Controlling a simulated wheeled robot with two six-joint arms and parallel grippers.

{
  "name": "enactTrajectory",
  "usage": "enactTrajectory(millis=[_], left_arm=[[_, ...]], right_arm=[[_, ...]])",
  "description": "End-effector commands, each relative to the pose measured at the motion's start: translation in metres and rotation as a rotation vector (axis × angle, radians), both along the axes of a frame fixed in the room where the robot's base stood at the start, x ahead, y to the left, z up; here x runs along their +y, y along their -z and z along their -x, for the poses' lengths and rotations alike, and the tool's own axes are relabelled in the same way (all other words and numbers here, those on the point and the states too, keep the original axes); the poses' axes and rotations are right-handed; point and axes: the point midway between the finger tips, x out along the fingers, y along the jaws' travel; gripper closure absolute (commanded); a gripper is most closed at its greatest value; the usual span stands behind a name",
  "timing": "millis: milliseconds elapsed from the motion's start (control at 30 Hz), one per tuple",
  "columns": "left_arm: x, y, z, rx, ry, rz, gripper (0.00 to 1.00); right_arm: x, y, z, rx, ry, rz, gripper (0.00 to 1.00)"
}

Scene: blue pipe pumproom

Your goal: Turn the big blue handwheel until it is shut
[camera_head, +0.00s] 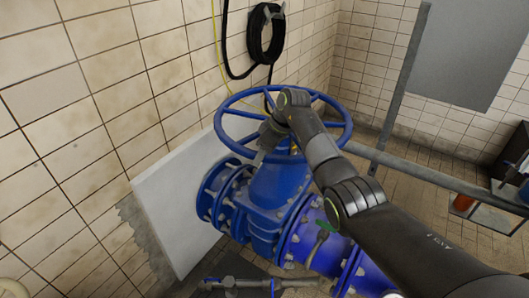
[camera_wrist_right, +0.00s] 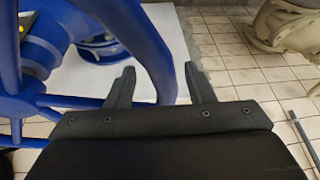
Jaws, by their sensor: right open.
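The big blue handwheel (camera_head: 232,102) sits on top of a blue gate valve (camera_head: 280,190) in the head view. My right arm reaches over the wheel from the lower right. My right gripper (camera_head: 259,157) points down at the near left part of the wheel, inside or over its ring. In the right wrist view, the right gripper (camera_wrist_right: 160,86) has its two fingers spread apart. The blue rim (camera_wrist_right: 148,50) runs across the gap between them, and I cannot tell if either finger touches it. A spoke (camera_wrist_right: 30,106) lies left of the fingers.
A tiled wall (camera_head: 70,100) with a coiled black hose (camera_head: 265,35) stands behind. A pale slab (camera_head: 170,205) leans left of the valve. A grey rail (camera_head: 440,180) and post (camera_head: 400,85) stand at right. Tiled floor shows right of the gripper in the wrist view.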

Motion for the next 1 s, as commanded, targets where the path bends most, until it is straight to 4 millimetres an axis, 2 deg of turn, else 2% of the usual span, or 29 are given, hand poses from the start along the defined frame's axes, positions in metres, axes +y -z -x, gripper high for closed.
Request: enactTrajectory(millis=[167,367,467,800,1000], left_arm=[[0.003,0.000,0.001,0.001,0.001,-0.003,0.51],[0.004,0.004,0.001,0.001,0.001,-0.004,0.51],[0.004,0.010,0.001,0.001,0.001,-0.005,0.51],[0.004,0.031,0.001,0.002,0.001,-0.005,0.51],[0.004,0.037,0.001,0.001,0.001,-0.005,0.51]], right_arm=[[-0.001,-0.001,0.000,0.000,0.001,0.000,0.51],[-0.008,-0.018,0.002,-0.004,0.001,0.001,0.51],[-0.016,-0.036,0.004,-0.007,0.002,0.001,0.51],[-0.045,-0.113,0.017,-0.006,0.002,0.001,0.51],[-0.057,-0.146,0.022,-0.002,0.001,0.001,0.51]])
